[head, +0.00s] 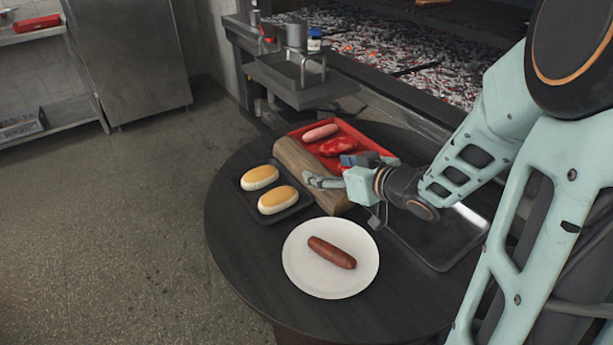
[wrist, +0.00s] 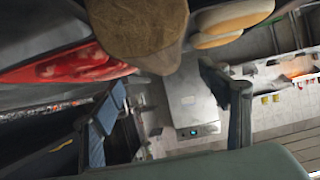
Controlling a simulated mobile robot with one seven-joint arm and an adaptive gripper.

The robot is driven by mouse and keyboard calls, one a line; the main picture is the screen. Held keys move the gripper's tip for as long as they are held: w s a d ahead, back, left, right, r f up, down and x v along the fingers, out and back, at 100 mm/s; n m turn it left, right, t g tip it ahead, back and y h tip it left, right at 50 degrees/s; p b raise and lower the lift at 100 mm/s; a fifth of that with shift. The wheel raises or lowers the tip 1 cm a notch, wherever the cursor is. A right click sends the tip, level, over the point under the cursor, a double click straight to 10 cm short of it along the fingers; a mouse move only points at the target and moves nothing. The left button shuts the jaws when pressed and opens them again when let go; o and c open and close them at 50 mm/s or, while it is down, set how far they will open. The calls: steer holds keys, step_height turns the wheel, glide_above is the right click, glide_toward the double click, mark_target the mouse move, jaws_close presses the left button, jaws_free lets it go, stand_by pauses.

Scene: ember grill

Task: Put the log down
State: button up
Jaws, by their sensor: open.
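The brown wooden log (head: 297,168) lies on the round dark table (head: 240,262), between a red tray and a small black tray. In the head view my gripper hides part of its middle. My gripper (head: 330,171) is open at the log, with one finger on its near left side and the other toward the red tray. In the wrist view the log's end (wrist: 140,30) is at the top, and my open gripper (wrist: 172,92) has its fingers spread below it with nothing between them. I cannot tell whether a finger touches the log.
The red tray (head: 297,131) holds a pink sausage and red meat. The black tray (head: 246,198) holds two buns. A white plate (head: 330,285) with a browned sausage stands in front. An empty dark tray (head: 445,250) lies at right. The ember grill (head: 400,50) is behind.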

mark_target(316, 165)
steer(key=shift+x, duration=1.05)
steer(key=shift+b+x, duration=1.2)
steer(key=shift+x, duration=1.55)
steer(key=shift+s+a, duration=0.15)
steer(key=shift+s, duration=0.05)
steer(key=shift+c, duration=0.3)
steer(key=c, duration=1.8)
steer(key=shift+r, duration=0.1)
jaws_close()
steer(key=shift+w, duration=0.1)
steer(key=shift+r, duration=0.15)
